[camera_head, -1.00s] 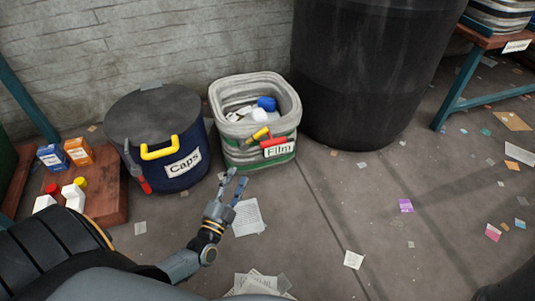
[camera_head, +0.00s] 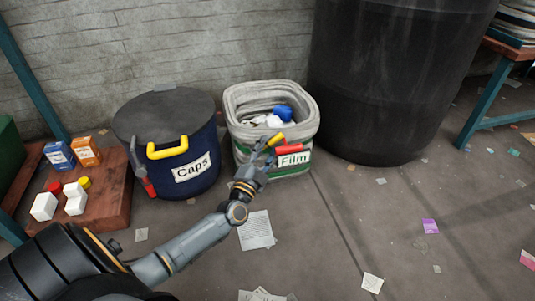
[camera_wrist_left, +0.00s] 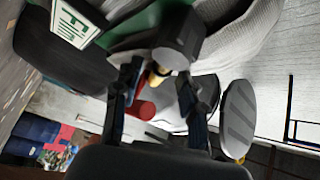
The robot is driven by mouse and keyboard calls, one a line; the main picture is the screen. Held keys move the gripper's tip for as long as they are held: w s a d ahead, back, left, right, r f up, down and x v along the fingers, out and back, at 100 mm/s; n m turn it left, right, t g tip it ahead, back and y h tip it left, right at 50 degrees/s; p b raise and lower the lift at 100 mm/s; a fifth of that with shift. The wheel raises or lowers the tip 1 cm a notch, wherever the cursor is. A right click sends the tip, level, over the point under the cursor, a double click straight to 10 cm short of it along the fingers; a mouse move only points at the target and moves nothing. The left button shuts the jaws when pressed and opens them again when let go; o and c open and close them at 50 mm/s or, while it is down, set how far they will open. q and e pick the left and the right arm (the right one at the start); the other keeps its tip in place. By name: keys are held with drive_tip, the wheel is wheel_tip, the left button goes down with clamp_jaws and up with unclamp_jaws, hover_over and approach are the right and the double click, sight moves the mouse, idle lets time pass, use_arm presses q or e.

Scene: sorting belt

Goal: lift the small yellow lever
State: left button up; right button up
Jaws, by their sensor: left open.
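The small yellow lever (camera_head: 276,139) sticks out from the front rim of the grey bin labelled Film (camera_head: 236,97), just above a red handle (camera_head: 291,148). My left gripper (camera_head: 264,154) is open in front of the bin, its fingers reaching up beside the lever and partly covering its lower end. In the left wrist view the yellow lever (camera_wrist_left: 154,78) and the red handle (camera_wrist_left: 143,110) show between the two open fingers (camera_wrist_left: 157,100). I cannot tell whether a finger touches the lever. My right gripper is not in view.
A blue Caps bin (camera_head: 208,146) with a larger yellow handle (camera_head: 167,148) stands to the left. A tall black barrel (camera_head: 385,80) stands close on the right. Small boxes and bottles sit on a wooden board (camera_head: 108,212). Paper scraps lie on the floor.

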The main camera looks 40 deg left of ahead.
use_arm(q)
drive_tip(key=shift+w, duration=0.15)
drive_tip(key=shift+c, duration=0.4)
clamp_jaws()
